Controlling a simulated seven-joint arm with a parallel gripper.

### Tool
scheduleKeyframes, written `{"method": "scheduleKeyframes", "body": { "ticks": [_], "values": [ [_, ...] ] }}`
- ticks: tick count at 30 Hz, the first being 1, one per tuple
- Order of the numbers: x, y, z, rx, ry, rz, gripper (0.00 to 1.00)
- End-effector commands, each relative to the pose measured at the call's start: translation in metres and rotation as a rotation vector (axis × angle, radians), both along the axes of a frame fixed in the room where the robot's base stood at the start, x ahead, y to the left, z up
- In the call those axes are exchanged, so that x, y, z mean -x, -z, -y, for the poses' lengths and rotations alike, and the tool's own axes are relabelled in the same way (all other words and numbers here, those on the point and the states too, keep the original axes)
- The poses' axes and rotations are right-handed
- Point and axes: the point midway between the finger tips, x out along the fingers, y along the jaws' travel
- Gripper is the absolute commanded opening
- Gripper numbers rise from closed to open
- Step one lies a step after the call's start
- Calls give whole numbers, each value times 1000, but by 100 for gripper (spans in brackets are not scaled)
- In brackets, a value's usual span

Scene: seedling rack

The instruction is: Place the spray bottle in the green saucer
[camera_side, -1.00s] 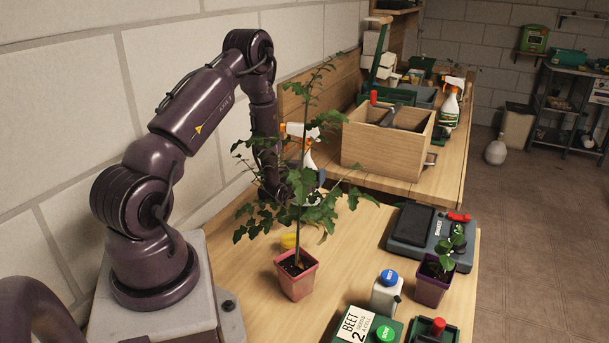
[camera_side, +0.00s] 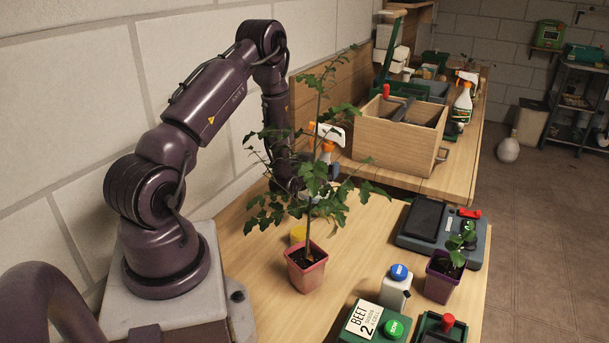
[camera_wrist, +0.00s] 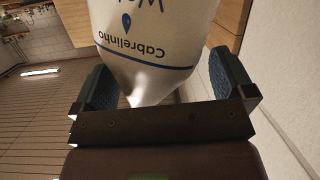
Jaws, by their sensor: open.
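The spray bottle (camera_side: 327,133), with a white and orange head, stands behind the leafy plant in the side view, mostly hidden by leaves. In the wrist view a white bottle body (camera_wrist: 155,35) with blue "Cabrelinho" lettering fills the top middle, between the two dark fingers of my gripper (camera_wrist: 163,78). A gap shows on each side, so the fingers look open around it without gripping. In the side view my gripper (camera_side: 298,182) is beside the bottle, partly behind leaves. I cannot make out a green saucer in either view.
The tall plant in a pink pot (camera_side: 306,273) stands in front of my gripper. A yellow item (camera_side: 298,235) sits behind the pot. A wooden box (camera_side: 395,145) and another spray bottle (camera_side: 462,104) are farther back. A scale (camera_side: 440,235) and a purple pot (camera_side: 444,279) are at right.

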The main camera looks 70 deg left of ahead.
Motion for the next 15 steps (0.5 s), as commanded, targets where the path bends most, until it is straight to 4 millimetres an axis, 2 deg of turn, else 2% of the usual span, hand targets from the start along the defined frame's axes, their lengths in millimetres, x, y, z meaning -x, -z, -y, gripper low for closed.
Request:
{"method": "scheduleKeyframes", "body": {
  "ticks": [9,15],
  "values": [
    [46,-16,51,4,2,-4,100],
    [69,-24,75,3,2,-4,100]
  ]
}}
